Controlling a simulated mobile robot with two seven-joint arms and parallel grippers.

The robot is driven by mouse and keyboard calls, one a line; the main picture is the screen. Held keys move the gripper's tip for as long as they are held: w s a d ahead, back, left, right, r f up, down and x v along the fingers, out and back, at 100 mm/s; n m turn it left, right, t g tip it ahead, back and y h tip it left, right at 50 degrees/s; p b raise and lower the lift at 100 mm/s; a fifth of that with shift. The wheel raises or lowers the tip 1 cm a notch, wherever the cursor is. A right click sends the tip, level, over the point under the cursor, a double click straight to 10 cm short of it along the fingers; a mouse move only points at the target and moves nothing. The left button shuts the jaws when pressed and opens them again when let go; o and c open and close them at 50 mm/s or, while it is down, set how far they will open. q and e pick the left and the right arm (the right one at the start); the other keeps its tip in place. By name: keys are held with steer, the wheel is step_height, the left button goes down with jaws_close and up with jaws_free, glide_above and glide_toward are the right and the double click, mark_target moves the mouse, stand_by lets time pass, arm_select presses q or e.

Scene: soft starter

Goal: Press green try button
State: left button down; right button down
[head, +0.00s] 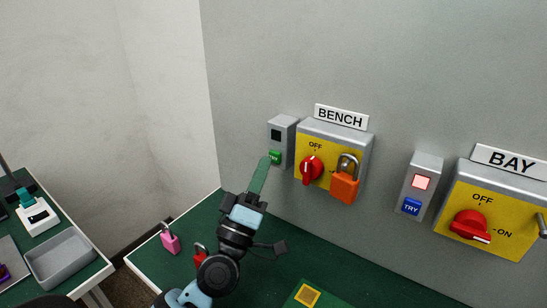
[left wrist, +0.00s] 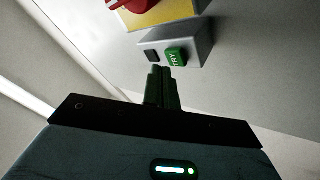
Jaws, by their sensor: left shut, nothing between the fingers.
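The green TRY button (head: 275,157) is on a small grey box (head: 288,127) on the wall, left of the BENCH switch. A dark, unlit window sits above it. In the left wrist view the green button (left wrist: 175,56) shows on the box's face beside the dark window (left wrist: 152,57). My left gripper (head: 264,164) is shut and empty, its green fingers pointing up at the button. In the left wrist view its fingertips (left wrist: 160,72) lie just short of the button and slightly left of it. I cannot tell whether they touch. My right gripper is not in view.
The BENCH switch (head: 311,170) carries an orange padlock (head: 344,186). A blue TRY button (head: 411,207) with a lit red window is by the BAY switch (head: 471,225). Pink (head: 170,241) and red (head: 199,256) padlocks lie on the green bench. A grey tray (head: 64,262) is left.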

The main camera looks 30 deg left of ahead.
arm_select(q)
steer(key=shift+w, duration=0.2)
steer(key=shift+w+d, duration=0.1)
steer(key=shift+w, duration=0.15)
steer(key=shift+w, duration=0.4)
stand_by(0.9)
steer(key=shift+s, duration=0.2)
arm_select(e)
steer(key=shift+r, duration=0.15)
arm_select(q)
steer(key=shift+s, duration=0.65)
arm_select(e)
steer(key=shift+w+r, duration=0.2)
arm_select(q)
steer(key=s, duration=0.1)
steer(key=s+p, duration=0.1)
steer(key=s, duration=0.1)
steer(key=s+a, duration=0.1)
steer(key=s, duration=0.1)
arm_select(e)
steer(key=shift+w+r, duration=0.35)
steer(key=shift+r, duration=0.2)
